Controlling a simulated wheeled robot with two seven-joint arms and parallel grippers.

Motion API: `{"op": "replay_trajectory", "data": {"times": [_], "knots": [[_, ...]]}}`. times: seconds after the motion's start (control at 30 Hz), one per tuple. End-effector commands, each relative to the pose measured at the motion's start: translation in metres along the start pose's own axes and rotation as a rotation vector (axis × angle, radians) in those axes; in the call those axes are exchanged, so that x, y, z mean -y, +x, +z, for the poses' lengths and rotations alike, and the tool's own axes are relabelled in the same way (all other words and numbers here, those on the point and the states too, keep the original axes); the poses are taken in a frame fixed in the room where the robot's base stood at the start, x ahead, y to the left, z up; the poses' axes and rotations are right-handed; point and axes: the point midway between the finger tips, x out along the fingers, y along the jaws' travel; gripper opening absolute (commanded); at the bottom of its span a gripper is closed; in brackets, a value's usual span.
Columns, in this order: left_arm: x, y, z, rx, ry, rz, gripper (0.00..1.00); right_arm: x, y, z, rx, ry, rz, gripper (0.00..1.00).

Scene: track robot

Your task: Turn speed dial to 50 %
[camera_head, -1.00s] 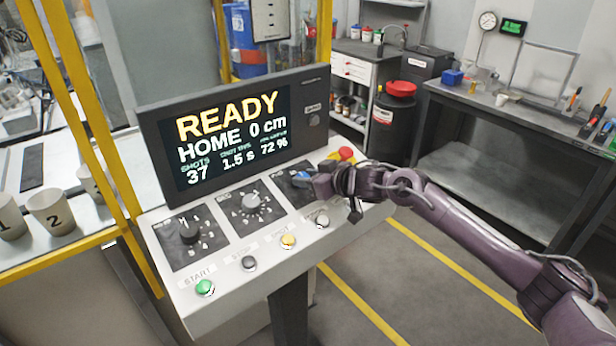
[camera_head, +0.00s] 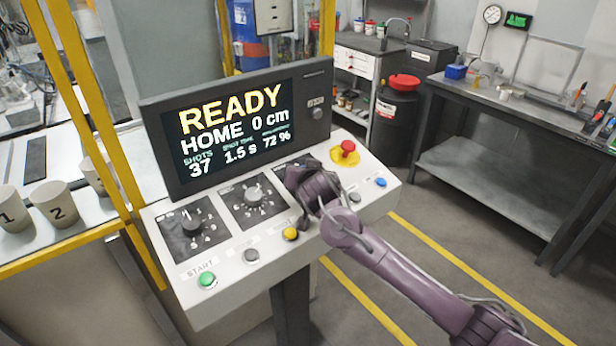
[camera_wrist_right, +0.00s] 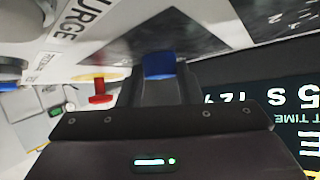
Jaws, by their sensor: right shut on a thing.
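My right gripper (camera_head: 298,172) is over the third, rightmost dial plate of the sloped control panel (camera_head: 225,260). It hides most of that plate and the dial in the head view. In the right wrist view, its fingers are shut on a blue dial knob (camera_wrist_right: 158,66) close to the panel face. The screen (camera_head: 232,130) above the panel reads READY, HOME 0 cm, 37 shots, 1.5 s and 72 %. My left gripper is not in view.
A red mushroom button (camera_head: 347,148) on yellow stands right of my gripper. Green (camera_head: 207,280), dark (camera_head: 251,255), yellow (camera_head: 290,234) and blue (camera_head: 381,183) buttons line the panel's front. Yellow posts (camera_head: 95,110) and cups (camera_head: 54,204) are at the left.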

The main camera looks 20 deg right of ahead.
Motion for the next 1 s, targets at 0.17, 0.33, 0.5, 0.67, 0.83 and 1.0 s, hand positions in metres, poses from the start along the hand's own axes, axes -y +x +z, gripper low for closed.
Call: {"op": "replay_trajectory", "data": {"times": [0.17,0.33,0.5,0.67,0.83,1.0], "knots": [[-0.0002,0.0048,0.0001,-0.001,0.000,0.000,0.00,0.0030,0.0004,0.0006,-0.005,0.061,0.081,0.09],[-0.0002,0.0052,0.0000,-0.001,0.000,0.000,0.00,0.0033,0.0003,-0.0006,-0.010,0.100,0.132,0.09],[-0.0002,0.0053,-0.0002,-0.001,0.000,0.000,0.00,0.0031,0.0003,-0.0003,-0.011,0.119,0.158,0.09],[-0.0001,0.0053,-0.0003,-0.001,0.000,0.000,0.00,0.0033,0.0003,-0.0007,-0.012,0.124,0.164,0.09],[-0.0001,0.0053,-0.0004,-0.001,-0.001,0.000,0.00,0.0032,0.0002,-0.0010,-0.013,0.125,0.164,0.09],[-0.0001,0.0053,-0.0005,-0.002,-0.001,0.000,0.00,0.0031,0.0002,-0.0012,-0.014,0.125,0.163,0.38]]}}
